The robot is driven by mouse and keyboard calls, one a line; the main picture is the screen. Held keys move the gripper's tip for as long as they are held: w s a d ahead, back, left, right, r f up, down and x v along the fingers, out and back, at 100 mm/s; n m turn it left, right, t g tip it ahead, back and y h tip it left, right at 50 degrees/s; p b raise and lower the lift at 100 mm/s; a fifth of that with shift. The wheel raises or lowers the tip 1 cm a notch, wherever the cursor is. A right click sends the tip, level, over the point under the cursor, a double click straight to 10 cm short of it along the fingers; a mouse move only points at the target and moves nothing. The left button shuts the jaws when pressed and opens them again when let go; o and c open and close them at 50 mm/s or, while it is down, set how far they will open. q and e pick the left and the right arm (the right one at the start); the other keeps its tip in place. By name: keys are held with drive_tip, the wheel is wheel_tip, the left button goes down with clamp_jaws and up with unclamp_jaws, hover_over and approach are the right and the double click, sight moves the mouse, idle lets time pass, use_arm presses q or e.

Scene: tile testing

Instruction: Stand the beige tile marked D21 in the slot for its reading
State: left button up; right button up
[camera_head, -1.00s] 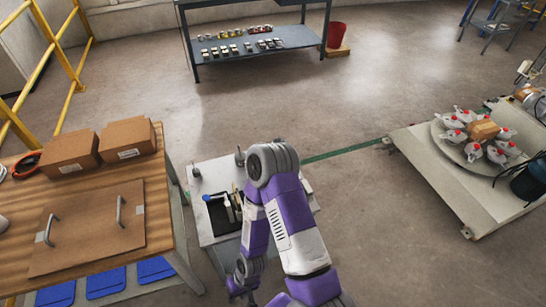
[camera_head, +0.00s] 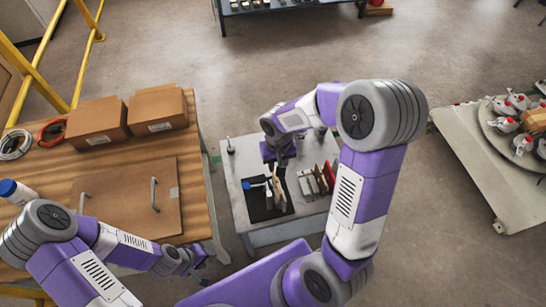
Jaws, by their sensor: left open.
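A small grey table (camera_head: 240,158) stands in the middle with a black mat (camera_head: 257,212) on it. A narrow beige piece (camera_head: 279,193) shows over the mat, just below my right gripper (camera_head: 281,168). I cannot read a mark on it or tell whether it is held. To its right, several upright tiles or slot plates (camera_head: 318,181) stand in a row, grey, green, beige and red. My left gripper (camera_head: 190,264) is open and empty, low between the wooden table and the small table. The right fingers are too small and dark to judge.
A blue-handled tool (camera_head: 254,182) lies on the mat. A turntable platform (camera_head: 465,150) stands at right. Open floor lies between.

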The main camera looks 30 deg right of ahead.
sight(277, 181)
wheel_tip(277, 181, down, 12)
drive_tip(key=b, duration=0.9)
drive_tip(key=shift+s+b, duration=0.1)
drive_tip(key=shift+b, duration=0.25)
drive_tip(key=shift+c, duration=0.2)
clamp_jaws()
idle(0.9)
drive_tip(key=shift+r, duration=0.15)
wheel_tip(277, 181, up, 11)
drive_tip(key=p, duration=0.9)
idle(0.6)
